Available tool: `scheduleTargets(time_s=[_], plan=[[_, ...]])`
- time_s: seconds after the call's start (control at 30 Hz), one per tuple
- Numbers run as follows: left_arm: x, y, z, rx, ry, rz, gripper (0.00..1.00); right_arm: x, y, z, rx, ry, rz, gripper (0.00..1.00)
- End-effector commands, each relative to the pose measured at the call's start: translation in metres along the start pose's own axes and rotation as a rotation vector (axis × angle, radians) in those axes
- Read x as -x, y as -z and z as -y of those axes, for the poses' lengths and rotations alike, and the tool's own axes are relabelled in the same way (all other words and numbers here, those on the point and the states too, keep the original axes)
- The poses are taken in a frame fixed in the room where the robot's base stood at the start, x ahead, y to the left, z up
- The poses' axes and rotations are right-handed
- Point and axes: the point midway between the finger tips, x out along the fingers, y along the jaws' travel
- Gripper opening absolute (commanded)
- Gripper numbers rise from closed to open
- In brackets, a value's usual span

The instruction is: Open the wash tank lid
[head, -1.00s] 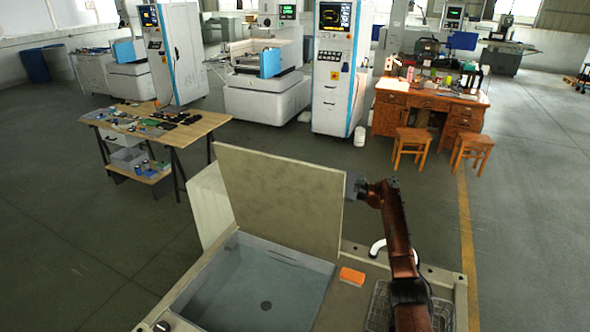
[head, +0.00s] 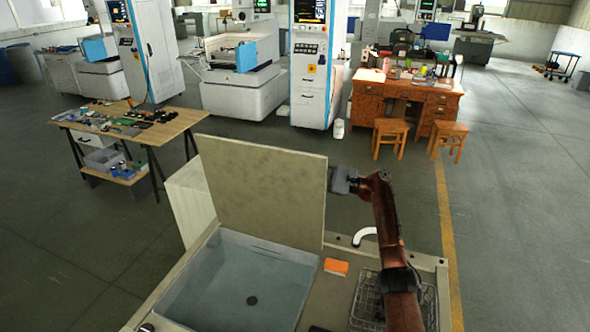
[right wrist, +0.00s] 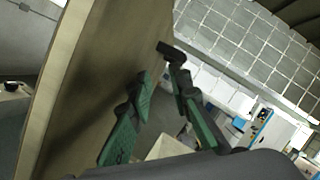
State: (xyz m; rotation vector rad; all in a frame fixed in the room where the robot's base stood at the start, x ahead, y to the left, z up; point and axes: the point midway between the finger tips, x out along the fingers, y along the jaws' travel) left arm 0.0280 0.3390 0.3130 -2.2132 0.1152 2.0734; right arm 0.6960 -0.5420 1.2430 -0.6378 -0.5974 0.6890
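The wash tank lid (head: 265,190) is a flat beige panel standing steeply raised at the tank's back edge. The wash tank (head: 245,285) is open below it, a grey-blue basin with a dark drain. In the head view my right gripper (head: 343,181) is at the lid's right edge, its fingers hidden behind the panel. In the right wrist view the lid (right wrist: 75,80) rises on the left, and my right gripper (right wrist: 155,65) has its green-padded fingers apart with nothing between them. The left finger is close to the lid's face; contact cannot be told. My left gripper is out of view.
An orange sponge (head: 336,266) lies on the tank's right ledge near a white curved spout (head: 365,235) and a wire basket (head: 368,300). A wooden worktable (head: 165,125) stands beyond the tank at left. A desk (head: 430,105) with two stools stands behind; open floor lies between.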

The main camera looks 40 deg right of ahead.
Motion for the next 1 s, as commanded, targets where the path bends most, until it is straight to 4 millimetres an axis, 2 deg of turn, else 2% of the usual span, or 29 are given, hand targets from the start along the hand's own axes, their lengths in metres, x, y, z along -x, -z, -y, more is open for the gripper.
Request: scheduleTargets(time_s=[0.7, 1.0], plan=[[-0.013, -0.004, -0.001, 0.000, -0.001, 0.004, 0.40, 0.049, 0.001, -0.002, -0.001, 0.000, -0.002, 0.19], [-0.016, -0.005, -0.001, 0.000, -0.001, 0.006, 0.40, 0.060, 0.001, -0.003, -0.001, -0.001, 0.000, 0.19]])
